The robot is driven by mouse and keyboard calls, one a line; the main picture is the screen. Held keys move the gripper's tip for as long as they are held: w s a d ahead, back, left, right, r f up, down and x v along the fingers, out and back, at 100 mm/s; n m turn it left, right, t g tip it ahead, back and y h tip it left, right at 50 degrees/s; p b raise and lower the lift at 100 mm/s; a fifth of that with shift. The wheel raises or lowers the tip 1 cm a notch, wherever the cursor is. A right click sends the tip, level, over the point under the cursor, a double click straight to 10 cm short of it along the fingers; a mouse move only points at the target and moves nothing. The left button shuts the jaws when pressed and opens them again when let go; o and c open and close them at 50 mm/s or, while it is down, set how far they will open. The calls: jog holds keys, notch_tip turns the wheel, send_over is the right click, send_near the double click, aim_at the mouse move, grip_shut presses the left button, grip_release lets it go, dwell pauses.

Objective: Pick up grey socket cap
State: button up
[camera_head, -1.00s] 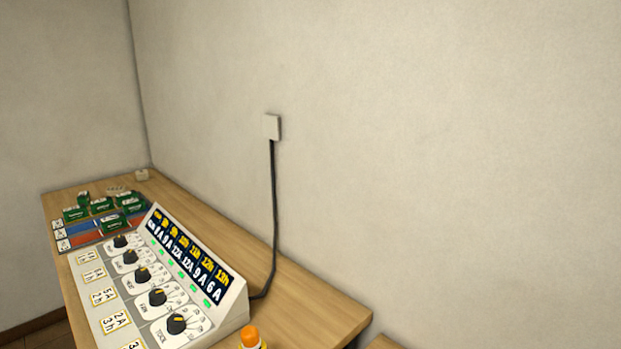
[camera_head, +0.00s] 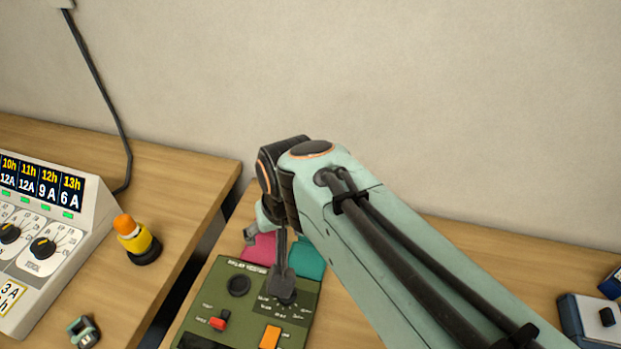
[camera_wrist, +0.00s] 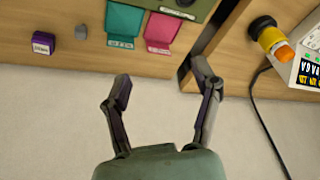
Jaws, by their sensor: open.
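A small grey piece (camera_wrist: 81,32), which looks like the grey socket cap, sits on the wooden table at the upper left of the wrist view. It lies between a purple block (camera_wrist: 43,42) and a teal pad (camera_wrist: 124,25). My gripper (camera_wrist: 158,86) is open and empty in the wrist view, its fingers spread apart. The grey piece is beyond the left finger, outside the jaws. In the head view my arm covers part of the table, and I cannot make out the grey piece there.
A green panel (camera_head: 238,308) with knobs and switches lies on the table. A pink pad (camera_wrist: 161,31) is beside the teal one. A yellow-orange beacon (camera_head: 137,240) and a charger console (camera_head: 72,240) stand left, across a dark gap. A blue-grey box (camera_head: 590,322) is far right.

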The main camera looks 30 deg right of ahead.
jog(key=w+d+f+m+g+h, duration=0.1)
jog(key=w+d+f+m, duration=0.3)
jog(key=w+d+f, duration=0.45)
jog(key=s+d+f+m+g, duration=0.1)
jog(key=d+f, duration=0.2)
jog(key=f, duration=0.1)
jog(key=s+d+f+m+g, duration=0.1)
jog(key=s+d+f, duration=0.1)
jog(key=d+f, duration=0.2)
jog(key=s+d+f+m+g+y, duration=0.1)
jog(key=d+f, duration=0.2)
jog(key=f, duration=0.2)
jog(key=shift+s+d, duration=0.2)
jog(key=shift+d, duration=0.2)
jog(key=shift+s+d+f, duration=0.1)
jog(key=shift+f, duration=0.2)
notch_tip(320, 180, down, 6)
jog(key=shift+r, duration=0.15)
jog(key=c, duration=1)
